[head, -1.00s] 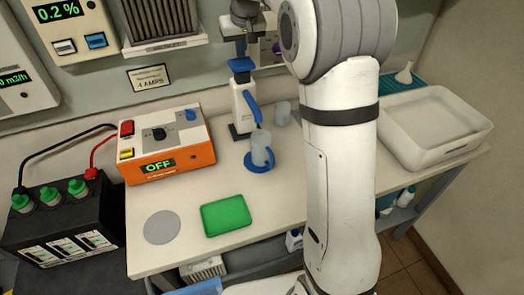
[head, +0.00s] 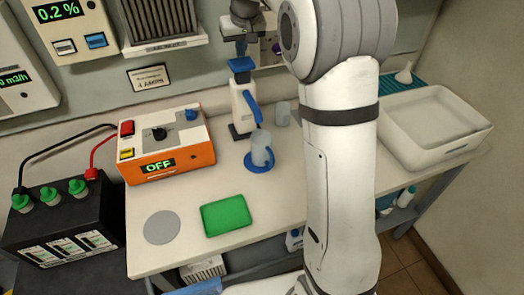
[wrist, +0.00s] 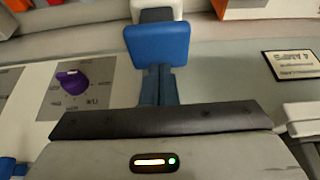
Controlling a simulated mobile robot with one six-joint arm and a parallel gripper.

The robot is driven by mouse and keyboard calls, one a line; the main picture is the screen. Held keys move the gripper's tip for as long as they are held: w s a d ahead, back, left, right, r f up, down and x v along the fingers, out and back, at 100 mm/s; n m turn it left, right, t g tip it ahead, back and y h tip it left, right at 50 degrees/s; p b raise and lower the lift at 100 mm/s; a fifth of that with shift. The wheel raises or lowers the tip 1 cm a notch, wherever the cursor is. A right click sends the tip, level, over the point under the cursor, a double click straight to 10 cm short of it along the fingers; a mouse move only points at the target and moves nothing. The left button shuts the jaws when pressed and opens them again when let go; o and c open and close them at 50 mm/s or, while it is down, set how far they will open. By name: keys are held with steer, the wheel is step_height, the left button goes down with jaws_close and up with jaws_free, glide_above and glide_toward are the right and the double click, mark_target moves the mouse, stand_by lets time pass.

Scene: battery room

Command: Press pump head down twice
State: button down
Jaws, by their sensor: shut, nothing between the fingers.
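The pump bottle (head: 242,108) is white, with a blue square pump head (head: 241,66) on top and a blue spout curving down at its right. It stands upright on a dark base on the bench. My gripper (head: 241,48) is shut and empty, pointing down just above the pump head. In the wrist view the pump head (wrist: 157,45) lies straight beyond my shut fingertips (wrist: 158,86). I cannot tell whether they touch it. A grey-blue mug (head: 262,151) on a blue coaster (head: 258,165) stands in front of the bottle.
An orange control box (head: 185,170) reading OFF stands left of the bottle. A small grey cup (head: 282,114) stands at its right. A green tray (head: 229,216) and a grey disc (head: 162,227) lie at the front. A white basin (head: 446,152) is far right, beyond my arm.

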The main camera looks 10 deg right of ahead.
mark_target(242, 63)
steer(key=shift+f, duration=0.25)
steer(key=shift+f+b, duration=1.85)
steer(key=shift+f, duration=0.7)
steer(key=shift+r, duration=0.2)
steer(key=shift+r+p, duration=2.15)
steer(key=shift+r, duration=0.45)
steer(key=shift+f, duration=0.2)
steer(key=shift+f+b, duration=1.85)
steer(key=shift+f, duration=0.7)
steer(key=shift+r, duration=0.1)
steer(key=shift+r+p, duration=2.1)
steer(key=shift+r, duration=0.55)
